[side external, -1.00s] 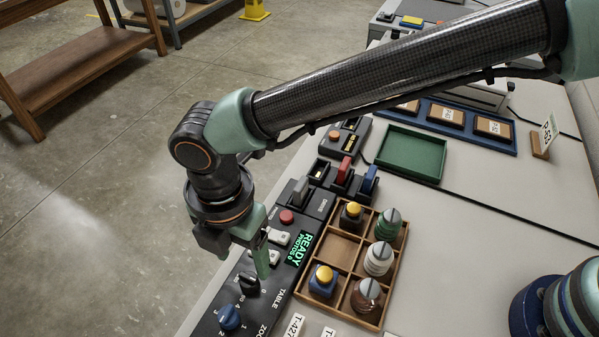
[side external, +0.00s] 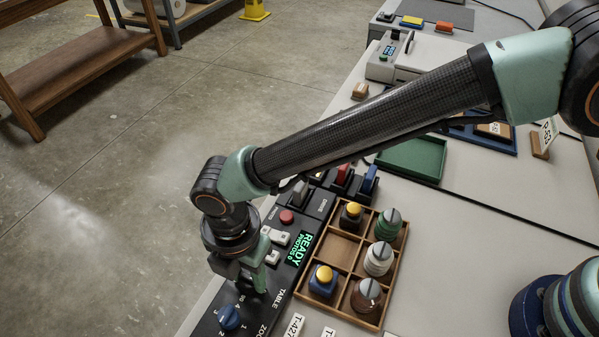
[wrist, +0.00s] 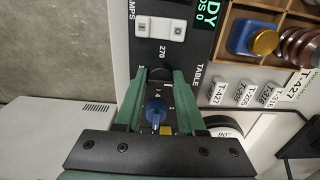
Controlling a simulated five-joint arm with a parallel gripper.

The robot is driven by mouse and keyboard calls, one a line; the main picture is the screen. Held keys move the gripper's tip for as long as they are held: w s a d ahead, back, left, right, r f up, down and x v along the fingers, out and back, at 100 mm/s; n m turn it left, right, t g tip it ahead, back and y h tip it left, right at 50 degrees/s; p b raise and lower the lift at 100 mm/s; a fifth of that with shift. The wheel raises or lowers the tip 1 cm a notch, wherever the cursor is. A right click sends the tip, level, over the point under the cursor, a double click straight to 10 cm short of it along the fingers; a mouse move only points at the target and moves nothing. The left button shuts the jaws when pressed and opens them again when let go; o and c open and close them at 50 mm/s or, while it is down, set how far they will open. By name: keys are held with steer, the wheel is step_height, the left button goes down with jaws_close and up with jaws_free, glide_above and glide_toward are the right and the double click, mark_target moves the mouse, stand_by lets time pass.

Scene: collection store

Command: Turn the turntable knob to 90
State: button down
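The black turntable knob (wrist: 160,74) sits on the dark control panel (side external: 210,325), beside the word TABLE and near a 270 mark in the wrist view. My gripper (wrist: 161,72) is down at this knob, its two green fingers apart with the knob between their tips. I cannot tell whether the fingers touch it. In the side view my gripper (side external: 256,287) hides most of the knob, and its pointer direction cannot be read. The green display (side external: 300,248) reads READY, PHOTOS 0.
A blue zoom knob (side external: 229,317) is close beside the fingers. White rocker switches (side external: 276,236) and a red button (side external: 286,216) are on the panel's other side.

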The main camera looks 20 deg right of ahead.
stand_by(0.3)
steer(key=m, duration=1.3)
steer(key=shift+r, duration=0.1)
steer(key=m, duration=0.4)
steer(key=shift+m, duration=0.3)
stand_by(0.4)
steer(key=c, duration=0.5)
jaws_free()
